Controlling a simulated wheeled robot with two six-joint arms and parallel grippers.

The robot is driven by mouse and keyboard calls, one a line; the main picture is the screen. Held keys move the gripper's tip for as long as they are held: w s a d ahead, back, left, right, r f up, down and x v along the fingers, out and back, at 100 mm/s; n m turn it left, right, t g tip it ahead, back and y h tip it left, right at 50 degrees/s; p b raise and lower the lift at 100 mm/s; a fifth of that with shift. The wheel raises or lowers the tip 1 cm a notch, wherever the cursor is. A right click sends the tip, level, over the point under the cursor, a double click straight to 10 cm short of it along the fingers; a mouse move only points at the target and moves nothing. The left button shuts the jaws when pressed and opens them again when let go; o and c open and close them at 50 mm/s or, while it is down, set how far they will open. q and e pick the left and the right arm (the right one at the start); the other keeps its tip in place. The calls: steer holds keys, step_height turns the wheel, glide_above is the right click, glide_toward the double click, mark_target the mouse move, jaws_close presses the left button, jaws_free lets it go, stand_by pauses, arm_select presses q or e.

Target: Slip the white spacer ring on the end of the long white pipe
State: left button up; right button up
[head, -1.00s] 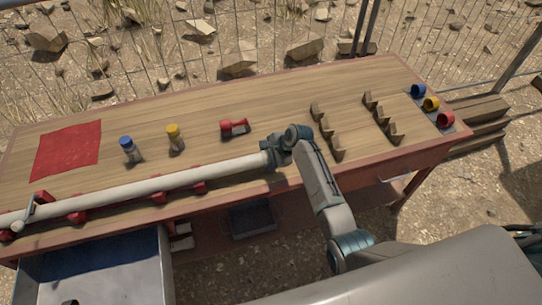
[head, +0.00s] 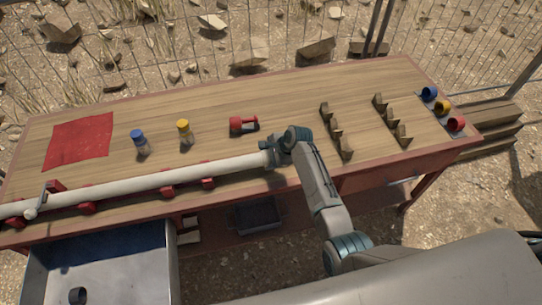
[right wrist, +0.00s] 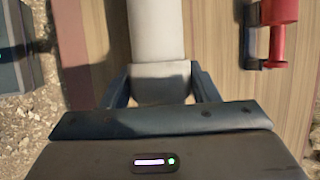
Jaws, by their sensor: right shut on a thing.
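The long white pipe (head: 130,185) lies along the front edge of the table in the head view, on red supports. Its right end meets my right gripper (head: 272,156). In the right wrist view the pipe (right wrist: 156,30) comes down from the top. A short white piece, seemingly the white spacer ring (right wrist: 160,86), sits between the two fingers of my right gripper (right wrist: 160,95), which is shut on it. The ring lines up with the pipe and touches or overlaps its end at a visible seam; how far it is around the pipe is hidden. My left gripper is not in view.
A red tool (head: 242,125), a yellow-capped bottle (head: 185,132), a blue-capped bottle (head: 140,142) and a red cloth (head: 80,140) lie behind the pipe. Wooden racks (head: 337,133) stand to the right. An open drawer (head: 120,265) with a dark ring (head: 77,296) is at front left.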

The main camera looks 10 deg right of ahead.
mark_target(260, 158)
steer(key=shift+a+p, duration=0.4)
steer(key=shift+a, duration=1.05)
steer(key=shift+a, duration=0.35)
steer(key=shift+a, duration=0.15)
steer(key=o, duration=0.9)
steer(key=shift+s, duration=0.1)
